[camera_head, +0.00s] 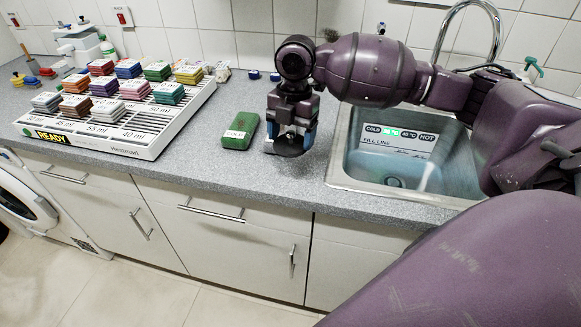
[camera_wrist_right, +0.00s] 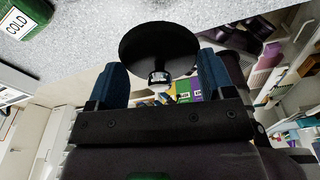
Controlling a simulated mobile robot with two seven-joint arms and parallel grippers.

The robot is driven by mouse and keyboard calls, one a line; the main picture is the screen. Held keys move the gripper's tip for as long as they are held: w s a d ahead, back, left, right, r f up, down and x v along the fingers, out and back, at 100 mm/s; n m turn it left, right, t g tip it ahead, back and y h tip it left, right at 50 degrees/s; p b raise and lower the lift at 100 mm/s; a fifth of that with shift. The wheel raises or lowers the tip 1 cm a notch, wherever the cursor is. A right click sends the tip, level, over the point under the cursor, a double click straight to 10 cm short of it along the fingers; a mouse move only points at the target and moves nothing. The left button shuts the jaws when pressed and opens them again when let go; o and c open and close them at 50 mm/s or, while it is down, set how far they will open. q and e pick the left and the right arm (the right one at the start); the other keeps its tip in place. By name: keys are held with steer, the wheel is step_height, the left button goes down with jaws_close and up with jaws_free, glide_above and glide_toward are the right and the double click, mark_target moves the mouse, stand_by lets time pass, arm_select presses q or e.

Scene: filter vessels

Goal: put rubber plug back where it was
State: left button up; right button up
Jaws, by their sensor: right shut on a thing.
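The rubber plug (camera_head: 287,150) is a dark round disc. My right gripper (camera_head: 292,135) is shut on it and holds it over the counter's front part, left of the sink. In the right wrist view, the black disc (camera_wrist_right: 160,42) sits between the blue fingertips of the gripper (camera_wrist_right: 160,82), with a pale metallic stub on it facing the gripper. The sink (camera_head: 400,150) has a panel reading COLD, HOT and FILL LINE, bluish water and a small dark drain (camera_head: 393,182) at its bottom. My left gripper is not in view.
A green block marked COLD (camera_head: 240,131) lies on the counter left of my right gripper. A white rack (camera_head: 150,145) with coloured stacks and a READY display stands further left. A curved faucet (camera_head: 470,10) rises behind the sink. My right arm covers the sink's right side.

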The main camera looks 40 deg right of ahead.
mark_target(291, 148)
step_height(291, 148, down, 4)
steer(key=shift+r, duration=0.1)
step_height(291, 148, down, 6)
steer(key=shift+r+b, duration=0.1)
steer(key=shift+b, duration=0.55)
steer(key=o, duration=1)
steer(key=r, duration=0.3)
steer(key=r+p, duration=0.1)
steer(key=r, duration=0.3)
steer(key=d+r, duration=0.1)
steer(key=r, duration=0.3)
steer(key=shift+w+d+p, duration=0.1)
steer(key=shift+w+p, duration=0.2)
steer(key=shift+w, duration=0.05)
steer(key=shift+r, duration=0.5)
